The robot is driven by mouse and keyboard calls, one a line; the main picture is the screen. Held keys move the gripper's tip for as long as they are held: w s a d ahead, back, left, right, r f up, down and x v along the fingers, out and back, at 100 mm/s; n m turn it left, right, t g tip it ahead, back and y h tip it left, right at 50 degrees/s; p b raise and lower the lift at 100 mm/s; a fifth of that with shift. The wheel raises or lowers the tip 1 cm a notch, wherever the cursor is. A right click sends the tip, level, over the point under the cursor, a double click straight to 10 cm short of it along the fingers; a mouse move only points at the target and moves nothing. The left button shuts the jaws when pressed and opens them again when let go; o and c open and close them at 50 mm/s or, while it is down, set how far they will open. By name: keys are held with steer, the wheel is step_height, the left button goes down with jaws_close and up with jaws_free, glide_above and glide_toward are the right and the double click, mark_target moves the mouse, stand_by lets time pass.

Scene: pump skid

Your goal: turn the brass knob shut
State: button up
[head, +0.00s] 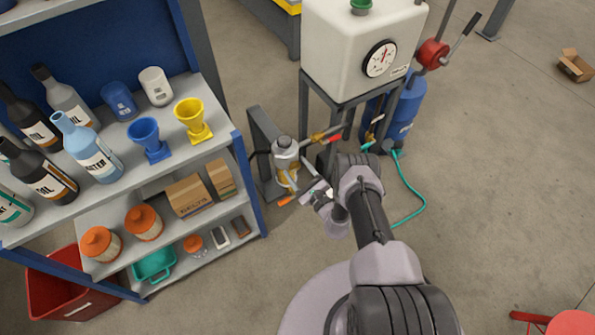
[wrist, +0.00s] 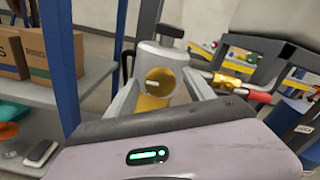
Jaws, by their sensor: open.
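The brass knob (wrist: 160,81) faces me in the wrist view as a round gold disc on the front of a grey cylindrical housing (wrist: 158,55). More yellow-gold material shows below it. My gripper (wrist: 162,85) is open, with one pale finger on each side of the knob. Whether the fingers touch it I cannot tell. In the head view the housing (head: 285,150) stands beside the shelf, and my gripper (head: 300,184) reaches to its lower front. The knob is small there and partly hidden by my gripper.
A pipe with a brass valve (wrist: 232,81) runs right of the housing. The shelf (head: 226,137) with bottles, funnels and boxes stands close on the left. A white tank (head: 345,45) with a gauge stands behind.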

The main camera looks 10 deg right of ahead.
jaws_close()
steer(key=shift+m, duration=0.3)
steer(key=m, duration=0.3)
steer(key=shift+m, duration=0.4)
steer(key=m, duration=0.4)
steer(key=shift+m, duration=0.3)
steer(key=m, duration=0.4)
steer(key=shift+s+f, duration=0.1)
steer(key=shift+m, duration=2.4)
